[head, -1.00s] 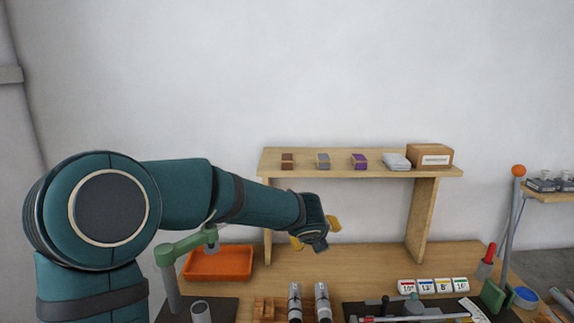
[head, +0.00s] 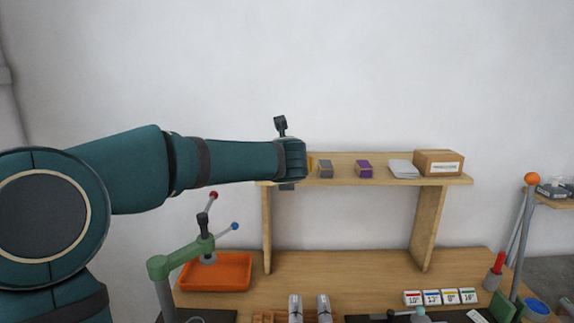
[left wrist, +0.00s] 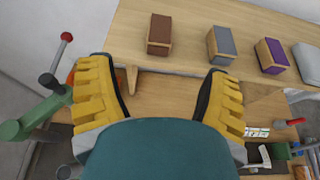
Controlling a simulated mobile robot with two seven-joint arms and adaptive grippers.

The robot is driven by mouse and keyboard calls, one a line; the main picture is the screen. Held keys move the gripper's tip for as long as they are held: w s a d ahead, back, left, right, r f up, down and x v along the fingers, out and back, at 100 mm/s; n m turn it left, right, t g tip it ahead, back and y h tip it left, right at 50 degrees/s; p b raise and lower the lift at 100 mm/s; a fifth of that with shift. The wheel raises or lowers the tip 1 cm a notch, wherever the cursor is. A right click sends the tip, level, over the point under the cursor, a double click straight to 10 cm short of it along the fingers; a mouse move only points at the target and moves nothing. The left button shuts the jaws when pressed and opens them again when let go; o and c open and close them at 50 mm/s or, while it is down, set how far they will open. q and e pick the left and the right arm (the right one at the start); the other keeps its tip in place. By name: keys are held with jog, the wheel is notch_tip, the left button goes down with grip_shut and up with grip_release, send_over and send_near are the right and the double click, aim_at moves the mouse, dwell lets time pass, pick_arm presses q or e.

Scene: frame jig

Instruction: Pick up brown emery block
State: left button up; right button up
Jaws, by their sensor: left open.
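The brown emery block (left wrist: 160,35) stands on the wooden shelf in the left wrist view, with a paler wooden front. My left gripper (left wrist: 158,75) is open and empty, its yellow fingers spread wide. The block is beyond the fingertips, between their lines and apart from both. In the head view my left gripper (head: 308,165) is at the shelf's left end and hides the brown block. My right gripper is not in view.
On the shelf (head: 390,181), a grey block (head: 325,169), a purple block (head: 365,169), pale sheets (head: 403,169) and a cardboard box (head: 439,163) stand to the right. Below are an orange tray (head: 217,272) and a green clamp-like tool (head: 180,261).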

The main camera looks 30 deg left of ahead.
pick_arm(q)
jog(key=p+x, duration=0.1)
jog(key=x, duration=1.2)
jog(key=c, duration=1.3)
